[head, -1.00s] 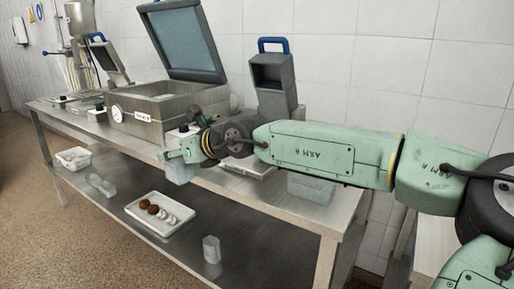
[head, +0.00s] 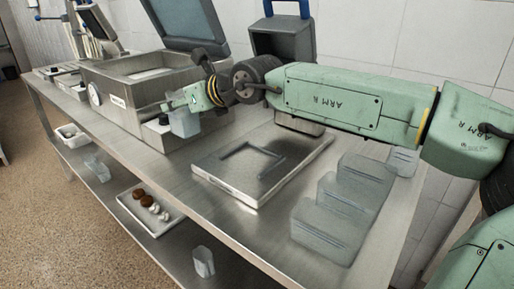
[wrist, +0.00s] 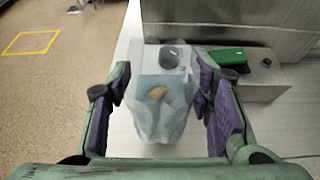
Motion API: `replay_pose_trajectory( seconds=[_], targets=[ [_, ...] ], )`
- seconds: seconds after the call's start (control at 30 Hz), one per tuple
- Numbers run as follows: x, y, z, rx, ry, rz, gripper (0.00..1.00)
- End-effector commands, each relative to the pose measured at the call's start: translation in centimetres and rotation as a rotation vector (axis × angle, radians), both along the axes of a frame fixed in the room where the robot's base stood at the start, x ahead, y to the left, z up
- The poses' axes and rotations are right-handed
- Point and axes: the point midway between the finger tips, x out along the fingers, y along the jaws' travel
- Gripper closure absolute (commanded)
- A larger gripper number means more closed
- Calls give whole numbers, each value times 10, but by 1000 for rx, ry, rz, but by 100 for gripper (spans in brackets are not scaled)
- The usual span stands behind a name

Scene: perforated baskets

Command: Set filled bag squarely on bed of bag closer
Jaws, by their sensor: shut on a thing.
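A translucent pale bag with a small tan item inside hangs upright in my gripper, in the head view (head: 184,125) and in the wrist view (wrist: 158,122). My gripper (wrist: 162,95) is shut on the bag, with purple pads on both sides of it. In the head view my gripper (head: 186,106) holds the bag beside the front of a steel chamber machine (head: 122,98) with a gauge and raised lid. A flat steel bed (head: 225,180) with a rectangular frame mark lies to the right, below a grey head with a blue handle (head: 283,44). No label tells me which is the bag closer.
Several translucent containers (head: 325,225) stand at the right of the steel table (head: 185,190). A white tray with brown and white items (head: 150,212) and clear containers (head: 203,262) sit on the lower shelf. Bare table lies in front of the flat bed.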

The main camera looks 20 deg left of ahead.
Motion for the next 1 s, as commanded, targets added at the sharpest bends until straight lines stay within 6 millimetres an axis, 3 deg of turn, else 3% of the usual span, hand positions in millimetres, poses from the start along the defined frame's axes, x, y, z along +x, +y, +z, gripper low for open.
replay_pose_trajectory(
  seconds=[0.17, 0.63, 0.87, 1.0],
  targets=[
    [3, -26, 1, 1, 3, -7, 85],
    [12, -140, -8, 7, 4, -5, 85],
    [13, -159, -15, 3, 1, -1, 85],
    [12, -159, -33, 1, 2, 0, 85]
  ],
)
